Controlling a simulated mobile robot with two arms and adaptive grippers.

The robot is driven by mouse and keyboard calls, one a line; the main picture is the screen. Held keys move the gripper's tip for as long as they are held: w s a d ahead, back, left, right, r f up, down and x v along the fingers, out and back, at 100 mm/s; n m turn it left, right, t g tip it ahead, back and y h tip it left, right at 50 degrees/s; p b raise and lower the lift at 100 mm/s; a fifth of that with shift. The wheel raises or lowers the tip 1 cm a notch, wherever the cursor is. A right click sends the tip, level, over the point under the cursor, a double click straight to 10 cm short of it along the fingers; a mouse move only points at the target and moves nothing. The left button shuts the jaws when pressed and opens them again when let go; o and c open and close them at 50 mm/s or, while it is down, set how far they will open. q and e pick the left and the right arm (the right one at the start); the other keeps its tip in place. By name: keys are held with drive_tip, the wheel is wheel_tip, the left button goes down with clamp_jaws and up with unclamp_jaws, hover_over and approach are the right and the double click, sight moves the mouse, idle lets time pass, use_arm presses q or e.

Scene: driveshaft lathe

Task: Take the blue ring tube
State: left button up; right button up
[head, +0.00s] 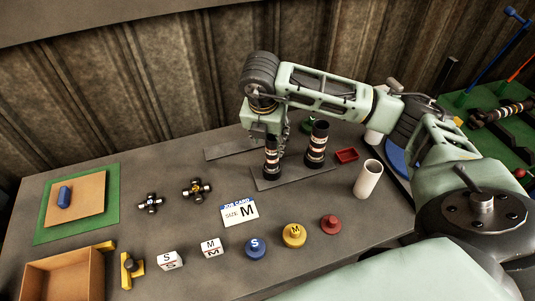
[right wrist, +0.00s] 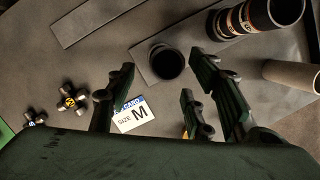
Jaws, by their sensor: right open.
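Two dark tubes with pale and orange bands stand upright on a grey plate in the head view. The nearer, left tube (head: 271,158) is directly below my right gripper (head: 274,137). The other tube (head: 316,145) stands just to its right. I cannot make out a blue ring on either one. My right gripper is open and points down. In the right wrist view the left tube's dark round top (right wrist: 166,62) shows between the spread fingers, apart from them as far as I can tell. The second tube (right wrist: 255,17) lies beyond them. My left gripper is not in view.
The job card (head: 239,212), reading size M, lies in front. Cross joints (head: 197,189), lettered blocks (head: 211,248) and coloured knobs (head: 293,235) fill the table's front.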

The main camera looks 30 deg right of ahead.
sight(272, 146)
drive_tip(key=p+x, duration=0.2)
drive_tip(key=x, duration=0.1)
drive_tip(key=p+x, duration=0.1)
drive_tip(key=x, duration=0.1)
drive_tip(key=shift+d+f, duration=0.1)
drive_tip(key=shift+d, duration=0.25)
drive_tip(key=shift+w+f, duration=0.15)
drive_tip(key=shift+f, duration=0.25)
drive_tip(key=shift+c, duration=0.5)
drive_tip(key=shift+r, duration=0.1)
clamp_jaws()
